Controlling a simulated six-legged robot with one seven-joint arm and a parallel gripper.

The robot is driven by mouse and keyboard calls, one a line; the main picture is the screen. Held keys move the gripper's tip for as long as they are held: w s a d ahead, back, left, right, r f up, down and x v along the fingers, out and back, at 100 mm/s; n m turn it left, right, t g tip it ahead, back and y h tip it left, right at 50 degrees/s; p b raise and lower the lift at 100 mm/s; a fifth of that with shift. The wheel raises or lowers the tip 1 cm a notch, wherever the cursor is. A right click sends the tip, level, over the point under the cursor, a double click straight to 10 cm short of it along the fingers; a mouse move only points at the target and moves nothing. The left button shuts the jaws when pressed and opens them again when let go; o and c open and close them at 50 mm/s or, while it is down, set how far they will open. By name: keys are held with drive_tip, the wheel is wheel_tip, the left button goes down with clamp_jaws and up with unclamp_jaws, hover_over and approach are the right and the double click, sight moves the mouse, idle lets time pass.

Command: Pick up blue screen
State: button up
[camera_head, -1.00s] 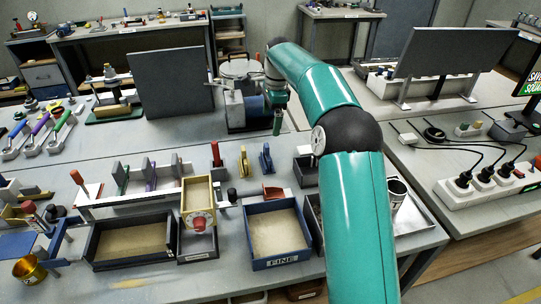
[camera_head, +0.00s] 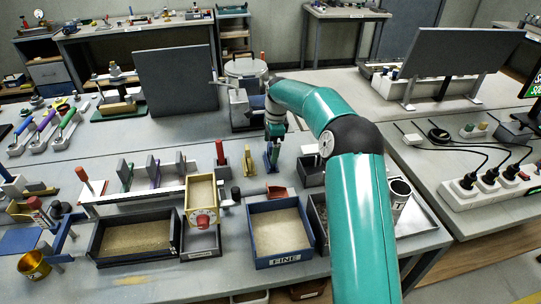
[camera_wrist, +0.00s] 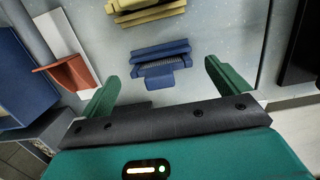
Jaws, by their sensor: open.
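The blue screen (camera_head: 271,159) is a small upright blue piece standing on the table behind the blue-walled FINE tray. In the wrist view the blue screen (camera_wrist: 160,66) lies between the tips of my two green fingers, with a ribbed grey strip and a tab on its near side. My gripper (camera_head: 275,140) is right over it in the head view, partly covering its top. In the wrist view my gripper (camera_wrist: 160,74) is open, with a gap on both sides of the screen. I cannot tell the exact height left between them.
A yellow screen (camera_head: 248,164) stands close to the left of the blue one. A red scoop (camera_head: 276,192) lies in front. The FINE tray (camera_head: 283,259) and a dark tray (camera_head: 308,172) are nearby. A large grey panel (camera_head: 176,80) stands behind left.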

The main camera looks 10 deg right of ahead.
drive_tip(key=f, duration=0.2)
drive_tip(key=shift+a+f, duration=0.2)
drive_tip(key=shift+f, duration=0.1)
drive_tip(key=shift+c, duration=0.4)
drive_tip(key=c, duration=1)
drive_tip(key=shift+o, duration=0.2)
drive_tip(key=shift+r, duration=0.1)
